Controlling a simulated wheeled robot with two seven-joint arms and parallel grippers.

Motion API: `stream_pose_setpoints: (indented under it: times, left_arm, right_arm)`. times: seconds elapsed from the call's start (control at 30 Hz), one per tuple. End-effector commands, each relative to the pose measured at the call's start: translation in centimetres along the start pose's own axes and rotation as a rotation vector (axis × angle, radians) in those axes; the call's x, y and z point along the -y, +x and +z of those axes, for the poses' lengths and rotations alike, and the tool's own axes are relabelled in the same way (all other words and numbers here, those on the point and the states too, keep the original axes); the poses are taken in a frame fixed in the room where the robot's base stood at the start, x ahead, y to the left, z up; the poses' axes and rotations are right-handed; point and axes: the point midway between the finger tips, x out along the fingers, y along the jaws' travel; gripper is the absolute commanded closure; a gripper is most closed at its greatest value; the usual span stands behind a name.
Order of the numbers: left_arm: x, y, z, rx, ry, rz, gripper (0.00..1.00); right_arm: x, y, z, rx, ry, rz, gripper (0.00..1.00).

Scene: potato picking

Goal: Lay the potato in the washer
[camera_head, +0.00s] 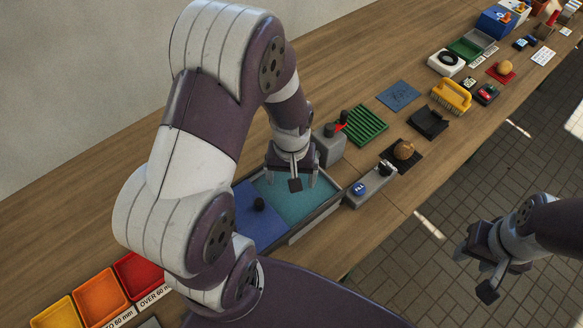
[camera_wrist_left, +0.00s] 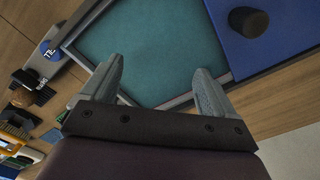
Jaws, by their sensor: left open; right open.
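A round brown potato (camera_head: 403,149) lies on a dark pad right of the middle in the head view. A similar brown lump (camera_head: 505,67) lies on a red pad farther back. What looks like the washer (camera_head: 326,212) is a grey-rimmed basin with a teal interior and a blue lid (camera_head: 258,222) with a black knob over its left part. My left gripper (camera_head: 291,182) is open and empty above the teal part. The left wrist view shows its spread fingers (camera_wrist_left: 158,72) over the teal basin (camera_wrist_left: 160,40). My right gripper (camera_head: 474,272) is open and empty beyond the table's front edge.
A grey panel with a blue button (camera_head: 359,188) stands right of the basin. A green rack (camera_head: 362,126), a blue mat (camera_head: 398,95) and a yellow brush (camera_head: 452,97) lie farther back. Orange (camera_head: 100,295) and red bins stand at front left.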

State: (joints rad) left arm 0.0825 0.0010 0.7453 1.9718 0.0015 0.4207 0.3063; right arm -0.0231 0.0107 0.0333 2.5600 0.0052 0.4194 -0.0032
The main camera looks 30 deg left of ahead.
Motion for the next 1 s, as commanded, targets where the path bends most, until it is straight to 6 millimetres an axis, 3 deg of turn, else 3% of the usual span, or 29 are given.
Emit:
stream_pose_setpoints:
  times: [0.1,0.27,0.47,0.6,1.0]
  left_arm:
    - [0.0,-2.5,-0.1,-0.004,0.000,0.001,0.11]
    - [-0.1,-4.6,0.2,-0.008,0.026,0.003,0.11]
    - [-1.0,-7.6,3.5,-0.082,0.305,0.021,0.11]
    - [-1.1,-8.2,4.8,-0.111,0.409,0.025,0.11]
    - [-1.1,-8.2,4.8,-0.113,0.413,0.026,0.11]
  right_arm:
    - [0.0,0.1,0.0,0.000,0.000,0.000,0.57]
    - [0.0,0.1,0.0,0.000,0.000,0.000,0.57]
    - [0.0,0.1,0.0,0.000,0.000,0.000,0.57]
    - [0.0,0.1,0.0,0.000,0.000,0.000,0.57]
    - [0.0,0.1,0.0,0.000,0.000,0.000,0.57]
